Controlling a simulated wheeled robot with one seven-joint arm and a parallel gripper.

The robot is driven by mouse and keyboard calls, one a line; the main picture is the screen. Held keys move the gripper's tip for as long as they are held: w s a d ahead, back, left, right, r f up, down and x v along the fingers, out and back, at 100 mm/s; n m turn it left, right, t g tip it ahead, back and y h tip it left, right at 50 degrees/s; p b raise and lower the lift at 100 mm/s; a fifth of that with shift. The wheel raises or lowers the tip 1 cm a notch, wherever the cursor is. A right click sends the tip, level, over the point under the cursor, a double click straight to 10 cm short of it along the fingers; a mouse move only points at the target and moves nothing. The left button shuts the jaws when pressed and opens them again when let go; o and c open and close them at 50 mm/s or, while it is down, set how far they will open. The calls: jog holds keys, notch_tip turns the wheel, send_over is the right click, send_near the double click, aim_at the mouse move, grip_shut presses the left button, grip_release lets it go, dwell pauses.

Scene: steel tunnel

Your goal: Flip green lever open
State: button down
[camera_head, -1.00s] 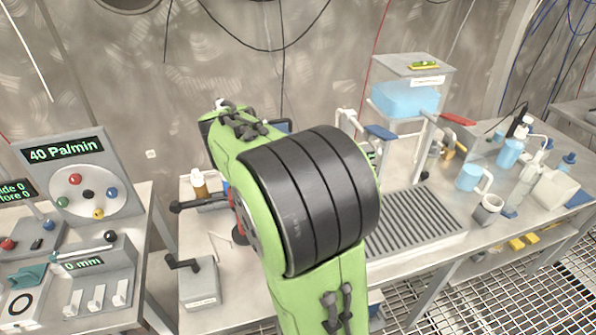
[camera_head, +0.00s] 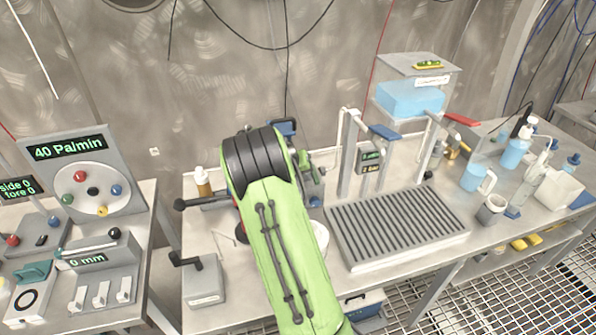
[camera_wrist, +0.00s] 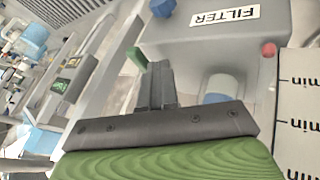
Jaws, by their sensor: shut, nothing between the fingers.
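In the wrist view, a small green lever-like piece (camera_wrist: 137,57) sticks out at the near edge of a grey box (camera_wrist: 205,35) labelled FILTER, which reads upside down. My gripper (camera_wrist: 158,66) is shut and empty. Its fingertips are close beside the green piece, just right of it in the picture; I cannot tell whether they touch. In the head view my arm's black-banded joint and green link cover most of that part of the bench, so the gripper cannot be made out clearly there.
The box carries a blue knob (camera_wrist: 163,7) and a red knob (camera_wrist: 268,50). In the head view a grooved drain tray (camera_head: 395,225), a blue water tank (camera_head: 408,98) and bottles stand to the right. A grey crank box (camera_head: 203,282) stands left of my arm.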

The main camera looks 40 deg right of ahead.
jog(key=shift+d+f, duration=0.15)
jog(key=shift+f, duration=0.05)
